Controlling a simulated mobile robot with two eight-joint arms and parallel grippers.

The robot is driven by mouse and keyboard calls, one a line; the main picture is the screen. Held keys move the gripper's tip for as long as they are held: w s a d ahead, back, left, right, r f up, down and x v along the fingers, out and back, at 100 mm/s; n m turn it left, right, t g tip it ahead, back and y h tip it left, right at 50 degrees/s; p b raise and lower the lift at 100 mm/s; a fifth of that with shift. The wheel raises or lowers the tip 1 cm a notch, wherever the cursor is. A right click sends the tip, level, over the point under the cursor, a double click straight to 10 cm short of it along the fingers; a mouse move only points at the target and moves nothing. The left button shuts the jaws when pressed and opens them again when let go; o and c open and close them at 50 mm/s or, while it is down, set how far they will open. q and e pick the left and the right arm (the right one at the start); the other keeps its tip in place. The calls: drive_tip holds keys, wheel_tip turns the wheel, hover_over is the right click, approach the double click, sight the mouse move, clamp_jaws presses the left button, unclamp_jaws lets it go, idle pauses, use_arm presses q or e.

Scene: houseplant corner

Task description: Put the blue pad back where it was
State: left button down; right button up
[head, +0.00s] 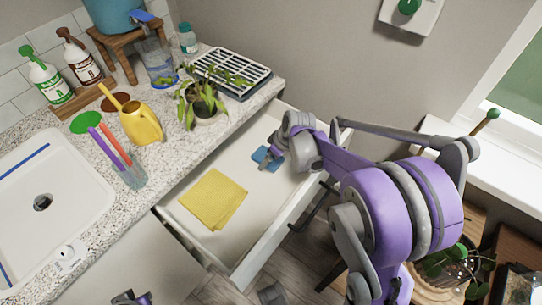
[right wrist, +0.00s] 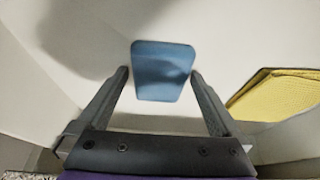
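The blue pad (head: 266,157) lies in the open white drawer (head: 237,232), toward its far end. My right gripper (head: 277,154) reaches down into the drawer at the pad and hides part of it in the head view. In the right wrist view the blue pad (right wrist: 163,85) shows between the spread fingertips (right wrist: 160,73). The right finger is close to the pad's edge, and a small gap shows at the left; contact cannot be told. My left gripper (head: 131,298) shows only partly at the bottom edge, its fingers unclear.
A yellow cloth (head: 213,200) lies in the drawer, nearer the front; it also shows in the right wrist view (right wrist: 280,95).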

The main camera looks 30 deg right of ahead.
drive_tip(key=shift+s+r, duration=0.1)
drive_tip(key=shift+r, duration=0.25)
drive_tip(key=p+v, duration=0.2)
drive_tip(key=v, duration=0.9)
drive_tip(key=shift+r, duration=0.3)
drive_tip(key=shift+s+r+p, duration=0.1)
drive_tip(key=shift+p, duration=0.25)
